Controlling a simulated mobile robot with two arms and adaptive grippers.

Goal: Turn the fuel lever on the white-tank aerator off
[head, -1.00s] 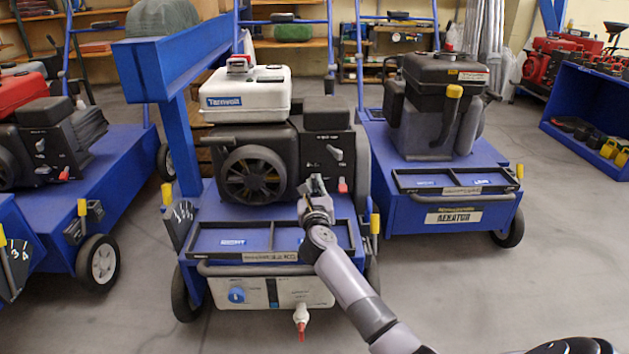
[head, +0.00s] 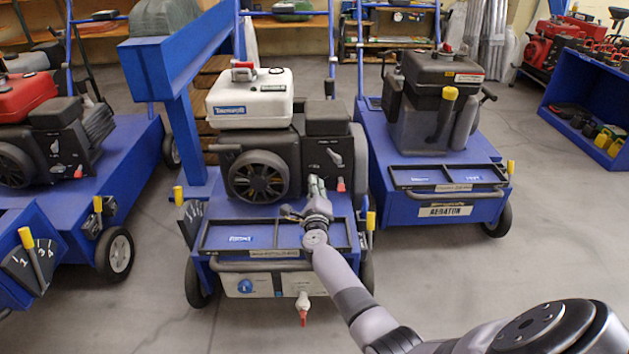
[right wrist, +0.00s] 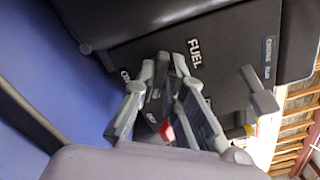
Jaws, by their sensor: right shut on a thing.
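The white-tank aerator stands in the middle of the head view, with its white tank (head: 250,98) on top of a black engine (head: 262,176). My right gripper (head: 315,184) reaches the front of the engine's control panel. In the right wrist view my right gripper (right wrist: 171,66) is shut at the panel beside the FUEL label (right wrist: 195,54), on the dark fuel lever. The fingers hide most of the lever, so its exact angle cannot be told. ON and OFF marks show near the fingers. My left gripper is not in view.
A grey choke lever (right wrist: 260,92) stands close beside the fingers. A red switch (head: 341,184) is low on the panel. A black-tank aerator (head: 445,211) stands right, a red-tank one (head: 25,93) left. A blue beam (head: 180,50) rises behind left. Open floor lies front right.

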